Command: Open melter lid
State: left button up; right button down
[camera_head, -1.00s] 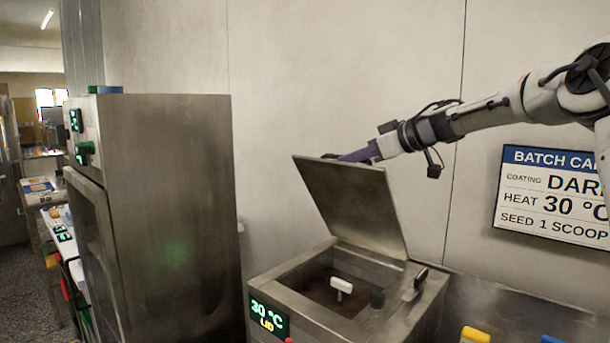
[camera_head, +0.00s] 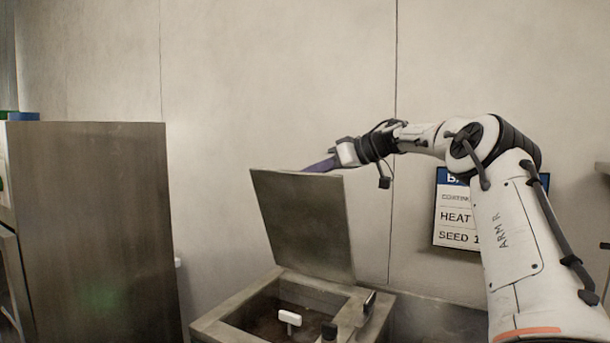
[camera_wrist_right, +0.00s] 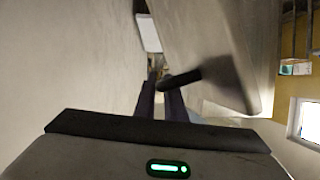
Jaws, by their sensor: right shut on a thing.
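The melter (camera_head: 213,330) is a steel box at the bottom centre of the head view. Its square steel lid (camera_head: 302,222) stands raised, tilted steeply above the opening. A white-topped piece (camera_head: 289,318) stands inside the dark opening. My right gripper (camera_head: 322,166) reaches in from the right to the lid's top edge, its purple fingers partly hidden behind the lid. In the right wrist view, the lid (camera_wrist_right: 215,45) fills the right side and a dark handle (camera_wrist_right: 180,79) sticks out from it. My right gripper (camera_wrist_right: 163,95) is shut on this handle. My left gripper is not in view.
A tall steel cabinet (camera_head: 95,230) stands to the left of the melter. The wall (camera_head: 270,80) is close behind the lid. A batch card (camera_head: 455,215) hangs on the wall, partly covered by my right arm.

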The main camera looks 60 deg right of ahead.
jog(key=c, duration=2.1)
grip_release()
jog(key=shift+d+f, duration=0.1)
jog(key=shift+s, duration=0.1)
jog(key=shift+s, duration=0.25)
jog(key=b+v, duration=0.1)
jog(key=v, duration=0.8)
jog(key=shift+s+r, duration=0.2)
jog(key=shift+s, duration=0.05)
jog(key=shift+w+d, duration=0.1)
jog(key=shift+w, duration=0.05)
